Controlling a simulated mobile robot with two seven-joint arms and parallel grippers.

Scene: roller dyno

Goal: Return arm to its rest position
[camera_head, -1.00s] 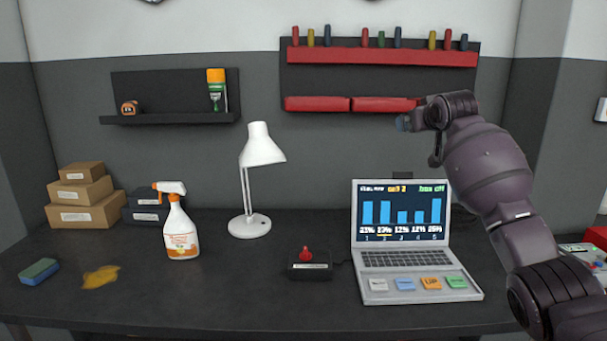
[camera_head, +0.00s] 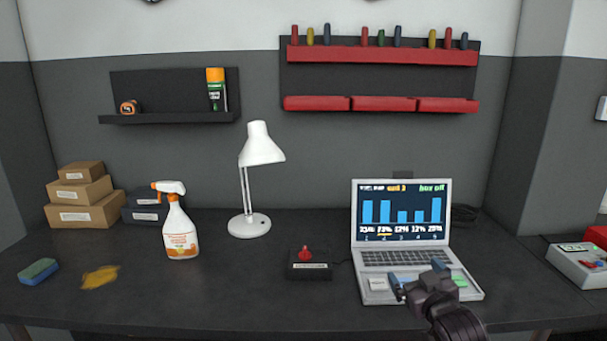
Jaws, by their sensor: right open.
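My right gripper (camera_head: 418,279) is in front of and over the lower right part of the laptop (camera_head: 362,258) in the head view. Its two fingertips stand apart and nothing shows between them. It hides part of the coloured keys along the laptop's front; whether it touches them I cannot tell. The laptop is open and its screen shows blue bars. My right forearm comes in from the bottom edge. My left gripper is not in view.
A red-knobbed joystick box (camera_head: 309,267) sits left of the laptop. A white lamp (camera_head: 249,226), a spray bottle (camera_head: 180,236), a sponge (camera_head: 38,271) and a yellow stain (camera_head: 100,277) are further left. A grey-and-red device (camera_head: 578,264) is at the right. The front middle of the desk is clear.

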